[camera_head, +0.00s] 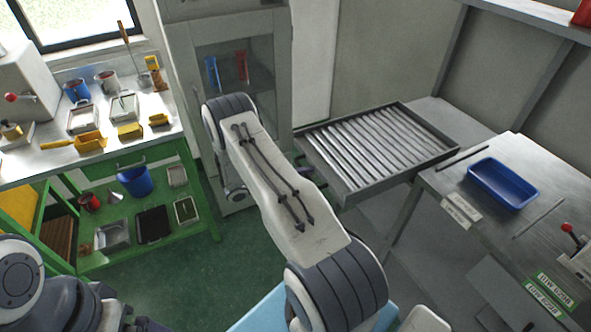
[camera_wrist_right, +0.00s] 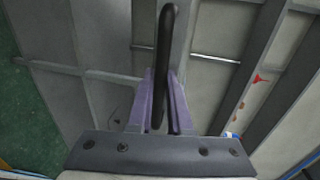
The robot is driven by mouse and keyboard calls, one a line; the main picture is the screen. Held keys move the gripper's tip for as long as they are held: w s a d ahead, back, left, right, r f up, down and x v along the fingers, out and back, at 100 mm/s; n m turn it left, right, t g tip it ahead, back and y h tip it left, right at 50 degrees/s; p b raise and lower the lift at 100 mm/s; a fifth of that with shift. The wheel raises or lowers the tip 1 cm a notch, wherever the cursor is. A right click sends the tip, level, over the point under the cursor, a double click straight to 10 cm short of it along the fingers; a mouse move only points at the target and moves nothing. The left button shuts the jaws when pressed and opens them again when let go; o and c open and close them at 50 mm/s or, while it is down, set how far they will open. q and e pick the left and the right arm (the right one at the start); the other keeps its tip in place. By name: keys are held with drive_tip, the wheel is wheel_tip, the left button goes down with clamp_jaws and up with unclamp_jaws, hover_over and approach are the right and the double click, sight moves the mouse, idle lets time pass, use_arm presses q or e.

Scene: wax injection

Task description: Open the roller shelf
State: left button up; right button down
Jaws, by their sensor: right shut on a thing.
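The roller shelf (camera_head: 340,185) is a grey frame with a row of silver rollers, at the centre right of the head view. It sits between the grey cabinet and the right-hand bench. My right arm crosses the middle of the head view and hides part of its near left side. My right gripper (camera_wrist_right: 161,88), with purple fingers, is shut on a dark bar-shaped handle (camera_wrist_right: 166,40) in the right wrist view. In the head view only a small bit of the gripper shows, beside the shelf's left edge. My left arm shows at the lower left; its gripper is out of view.
A metal bench (camera_head: 440,180) with a blue tray (camera_head: 503,184) stands right of the shelf. A green-framed workbench (camera_head: 150,158) with tools and containers is at the left. A grey cabinet (camera_head: 275,30) stands behind my right arm. Green floor is open between.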

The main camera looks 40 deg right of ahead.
use_arm(q)
drive_tip(key=shift+a, duration=0.35)
use_arm(e)
drive_tip(key=shift+a, duration=0.45)
drive_tip(key=c, duration=0.8)
unclamp_jaws()
drive_tip(key=shift+c, duration=0.2)
drive_tip(key=shift+w, duration=0.1)
use_arm(q)
drive_tip(key=shift+f+b, duration=1.2)
use_arm(e)
drive_tip(key=v, duration=1)
drive_tip(key=shift+a, duration=0.2)
drive_tip(key=shift+w, duration=0.1)
